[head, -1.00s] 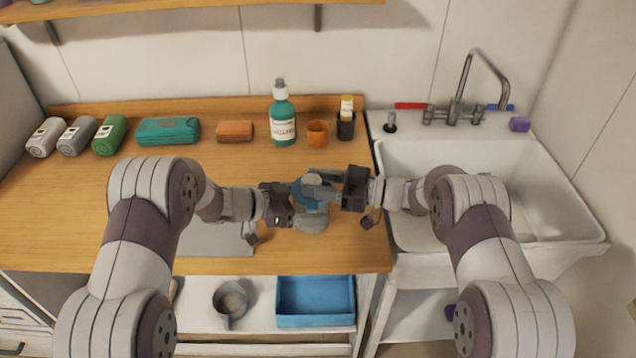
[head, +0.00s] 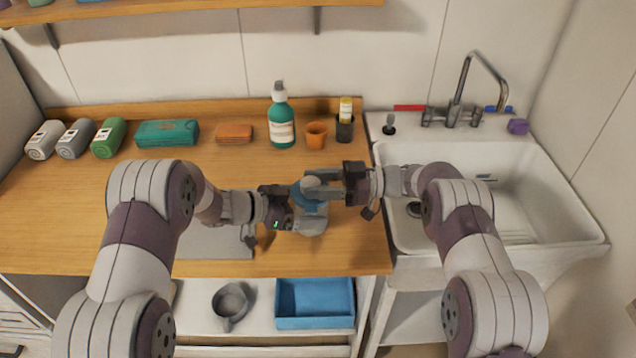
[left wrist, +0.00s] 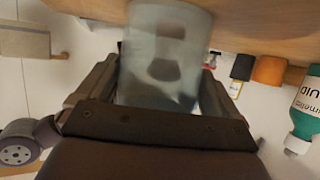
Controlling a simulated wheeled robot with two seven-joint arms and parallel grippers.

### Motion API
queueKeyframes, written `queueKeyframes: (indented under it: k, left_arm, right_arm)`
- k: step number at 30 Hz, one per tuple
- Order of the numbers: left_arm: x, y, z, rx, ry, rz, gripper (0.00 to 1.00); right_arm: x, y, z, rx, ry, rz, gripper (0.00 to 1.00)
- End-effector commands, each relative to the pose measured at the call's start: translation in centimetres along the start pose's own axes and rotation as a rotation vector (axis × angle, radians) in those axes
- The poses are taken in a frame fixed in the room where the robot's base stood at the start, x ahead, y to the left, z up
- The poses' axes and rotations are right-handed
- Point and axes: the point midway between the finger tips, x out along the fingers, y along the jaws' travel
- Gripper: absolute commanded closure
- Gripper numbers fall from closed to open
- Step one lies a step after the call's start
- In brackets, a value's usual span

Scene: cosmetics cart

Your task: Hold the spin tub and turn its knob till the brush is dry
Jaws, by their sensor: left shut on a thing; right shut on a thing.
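The spin tub (head: 313,222) stands on the wooden counter in the middle of the head view, with a pale body and a blue lid (head: 307,203). Its grey knob (head: 311,183) is on top. My left gripper (head: 298,214) is shut on the tub's body from the left. The left wrist view shows the translucent tub (left wrist: 165,55) between the fingers, with dark blurred shapes inside. My right gripper (head: 322,188) comes from the right and is shut on the knob. I cannot make out the brush.
A grey mat (head: 215,242) lies front left. The sink (head: 540,200) is at the right. A blue tray (head: 315,303) sits on the shelf below.

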Motion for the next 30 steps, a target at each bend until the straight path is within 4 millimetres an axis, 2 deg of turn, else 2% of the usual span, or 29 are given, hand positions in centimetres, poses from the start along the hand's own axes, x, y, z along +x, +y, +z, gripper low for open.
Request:
queueKeyframes:
  k: [1, 2, 3, 4, 14, 17, 24, 27, 30]
  left_arm:
    - [0.1, 0.1, 0.1, -0.001, -0.003, 0.002, 0.48]
    - [0.1, 0.1, 0.1, -0.001, -0.003, 0.002, 0.48]
    - [0.1, 0.1, 0.1, -0.001, -0.003, 0.002, 0.48]
    - [0.1, 0.1, 0.1, -0.001, -0.003, 0.002, 0.48]
    - [0.0, 0.1, 0.1, -0.001, -0.001, 0.001, 0.48]
    - [0.0, 0.0, 0.1, -0.001, -0.001, 0.000, 0.48]
    - [0.0, 0.0, 0.0, -0.001, -0.001, 0.000, 0.48]
    - [0.0, 0.0, 0.0, -0.001, 0.000, 0.000, 0.48]
    - [0.0, 0.0, 0.0, 0.000, 0.000, 0.000, 0.48]
  right_arm:
    - [0.1, 0.0, -0.2, -0.005, 0.002, -0.001, 0.85]
    - [0.1, 0.0, -0.2, -0.005, 0.002, -0.001, 0.48]
    - [0.1, 0.0, -0.2, -0.004, 0.002, -0.001, 0.35]
    - [0.1, 0.0, -0.2, -0.004, 0.002, -0.001, 0.29]
    - [-0.5, 0.0, 0.0, -0.001, 0.001, 0.002, 0.29]
    - [-2.2, 0.1, 0.0, -0.001, 0.001, 0.004, 0.29]
    - [-8.6, 0.1, 0.0, -0.003, 0.001, 0.003, 0.29]
    - [-10.5, 0.1, -0.1, -0.003, 0.001, 0.002, 0.29]
    - [-11.6, 0.0, 0.0, -0.002, 0.000, 0.001, 0.29]
